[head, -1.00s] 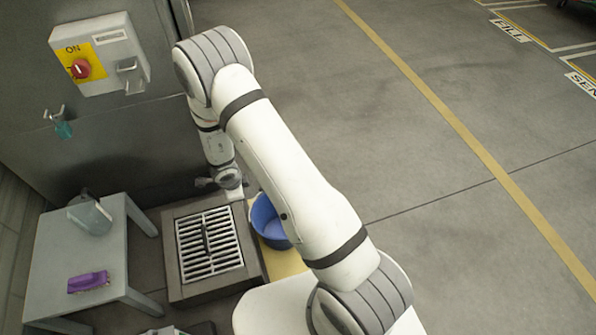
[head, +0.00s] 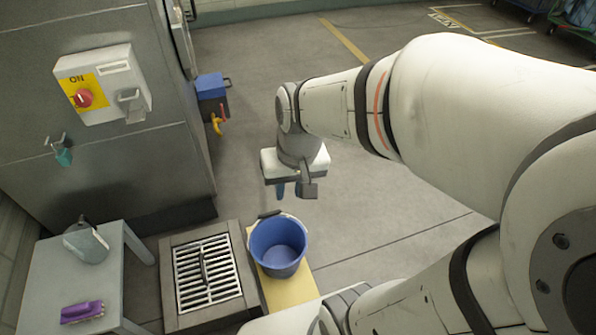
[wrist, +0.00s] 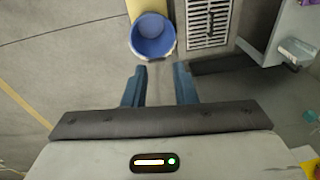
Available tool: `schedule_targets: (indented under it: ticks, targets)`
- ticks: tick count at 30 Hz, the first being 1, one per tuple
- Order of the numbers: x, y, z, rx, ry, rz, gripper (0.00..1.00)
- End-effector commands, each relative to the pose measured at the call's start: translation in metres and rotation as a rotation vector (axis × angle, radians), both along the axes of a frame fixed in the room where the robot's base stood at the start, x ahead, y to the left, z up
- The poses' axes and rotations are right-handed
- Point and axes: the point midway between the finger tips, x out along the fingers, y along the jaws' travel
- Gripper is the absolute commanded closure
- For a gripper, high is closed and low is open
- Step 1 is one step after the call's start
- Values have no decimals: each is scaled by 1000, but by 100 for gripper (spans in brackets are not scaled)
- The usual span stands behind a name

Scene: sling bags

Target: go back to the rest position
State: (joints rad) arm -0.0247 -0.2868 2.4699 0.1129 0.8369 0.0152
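My gripper (head: 288,190) hangs in the air above the floor, behind and a little right of the blue bucket in the head view. In the wrist view my gripper (wrist: 159,84) shows two blue fingers spread apart with bare floor between them, so it is open and empty. The blue bucket (head: 277,243) stands upright on a yellow mat (head: 290,293) beside the floor drain. The bucket also shows beyond the fingertips in the wrist view (wrist: 153,37), and it looks empty.
The drain grate (head: 207,270) lies left of the bucket. A grey table (head: 50,262) holds a jug (head: 87,245) and a purple brush (head: 82,311). A grey cabinet carries a red switch (head: 84,98). A blue box (head: 212,92) is behind. Floor to the right is clear.

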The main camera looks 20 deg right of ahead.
Motion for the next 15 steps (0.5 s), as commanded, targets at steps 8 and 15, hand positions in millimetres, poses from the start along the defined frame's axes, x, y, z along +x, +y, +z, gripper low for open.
schedule_targets:
  ticks: [8,15]
  targets:
    - [-28,-25,8,-99,16,58,75]
    - [-27,-24,8,-97,16,58,75]
